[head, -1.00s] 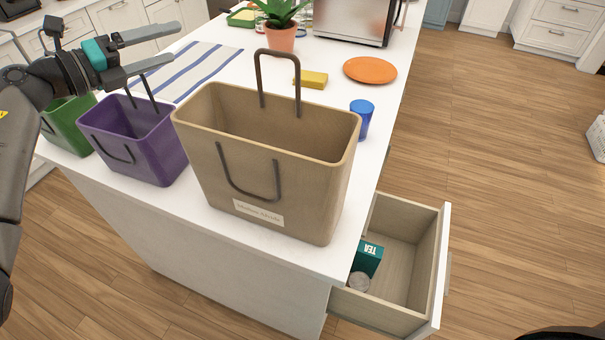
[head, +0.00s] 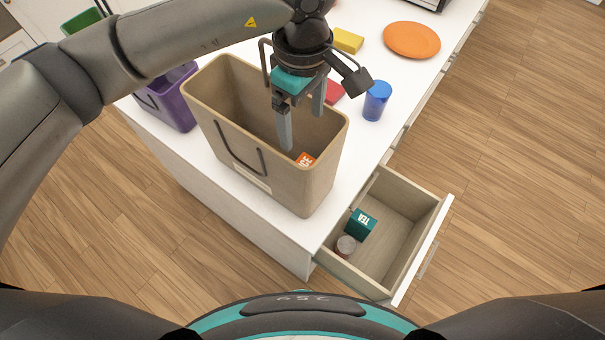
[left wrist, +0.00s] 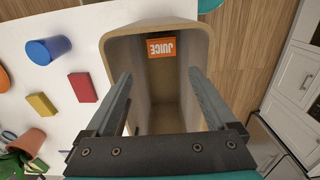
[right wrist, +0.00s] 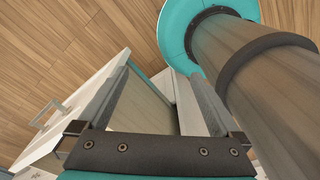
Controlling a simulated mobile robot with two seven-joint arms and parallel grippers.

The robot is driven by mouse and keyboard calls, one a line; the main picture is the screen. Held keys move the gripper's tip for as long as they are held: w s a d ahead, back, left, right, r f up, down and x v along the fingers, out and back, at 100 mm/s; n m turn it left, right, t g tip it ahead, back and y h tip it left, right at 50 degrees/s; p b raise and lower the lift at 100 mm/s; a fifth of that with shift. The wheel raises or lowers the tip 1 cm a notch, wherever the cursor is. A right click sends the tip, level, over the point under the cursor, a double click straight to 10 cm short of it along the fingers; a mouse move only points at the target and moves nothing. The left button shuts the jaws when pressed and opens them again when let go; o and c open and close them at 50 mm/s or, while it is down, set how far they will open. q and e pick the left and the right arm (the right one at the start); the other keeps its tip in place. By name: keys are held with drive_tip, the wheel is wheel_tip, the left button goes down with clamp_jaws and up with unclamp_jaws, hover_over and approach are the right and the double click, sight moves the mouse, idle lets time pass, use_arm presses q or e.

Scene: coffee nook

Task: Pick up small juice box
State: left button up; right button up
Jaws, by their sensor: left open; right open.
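The small orange juice box (head: 306,159) is inside the tan bag (head: 225,138), near its right end. In the left wrist view the juice box (left wrist: 161,47) shows its "JUICE" label at the far end of the bag. My left gripper (head: 302,130) points down into the bag's opening, open and empty, a little left of and above the juice box. In the left wrist view its fingers are spread apart with the bag's inside between them. My right gripper (right wrist: 165,90) is open and empty beside the drawer, seen only in the right wrist view.
An open drawer (head: 404,222) holds a teal tea box (head: 361,224) and a small can (head: 346,246). A purple bag (head: 172,103) stands left of the tan bag. A blue cup (head: 376,101), red block (head: 334,92), yellow sponge (head: 348,40) and orange plate (head: 412,40) are behind it.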

use_arm(q)
drive_tip(key=p, duration=0.2)
hover_over(303, 165)
wheel_tip(303, 165, down, 9)
drive_tip(key=shift+r, duration=0.1)
drive_tip(key=f, duration=0.3)
drive_tip(key=f+p, duration=0.1)
drive_tip(key=f, duration=0.1)
drive_tip(key=shift+s+f, duration=0.1)
drive_tip(key=shift+s, duration=0.15)
drive_tip(key=shift+f, duration=0.3)
use_arm(e)
drive_tip(key=r, duration=0.1)
drive_tip(key=w+d+r, duration=0.1)
drive_tip(key=r, duration=0.1)
drive_tip(key=shift+w+d+r, duration=0.1)
drive_tip(key=shift+w+r, duration=0.05)
drive_tip(key=shift+r, duration=0.05)
use_arm(q)
clamp_jaws()
use_arm(e)
drive_tip(key=shift+d, duration=0.2)
use_arm(q)
drive_tip(key=shift+r, duration=0.1)
